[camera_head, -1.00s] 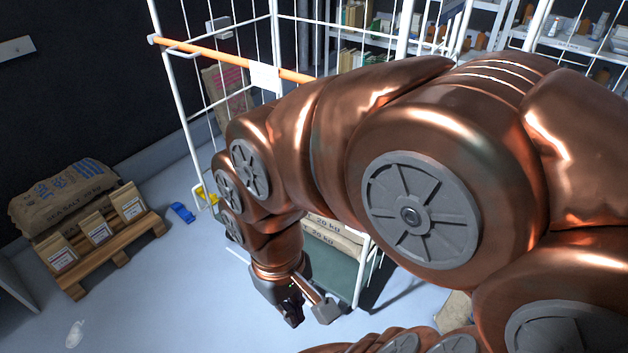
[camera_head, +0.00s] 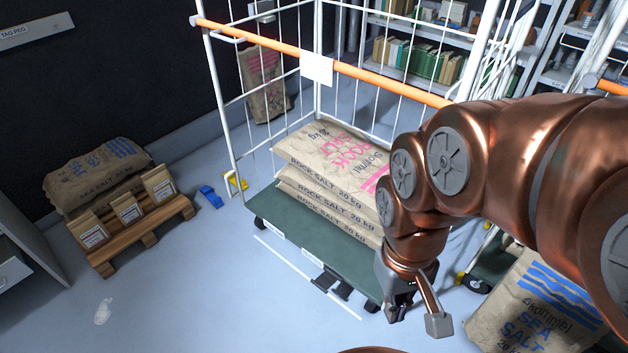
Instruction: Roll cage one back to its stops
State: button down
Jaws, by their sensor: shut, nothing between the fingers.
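A white wire roll cage (camera_head: 232,118) with an orange bar (camera_head: 270,50) and a blank white card (camera_head: 317,68) stands at picture centre. Which cage is number one I cannot read. Its green base (camera_head: 290,222) carries a stack of rock salt sacks (camera_head: 325,165). A dark pedal-like part (camera_head: 328,282) sits at the base's front edge. A yellow piece (camera_head: 236,184) on the floor by its left side may be a stop. My arm hides the cage's right side.
A pallet (camera_head: 150,233) with sacks stands at left, with a blue object (camera_head: 210,197) on the floor nearby. A sea salt sack (camera_head: 530,310) and part of another wheeled cage (camera_head: 475,284) are at right. Shelves (camera_head: 415,75) stand behind. Floor at front left is mostly clear.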

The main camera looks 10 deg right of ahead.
aim_at(323, 201)
jog(key=u, duration=0.4)
jog(key=i, duration=0.5)
jog(key=u, duration=1.2)
jog(key=i, duration=1.35)
jog(key=u, duration=0.15)
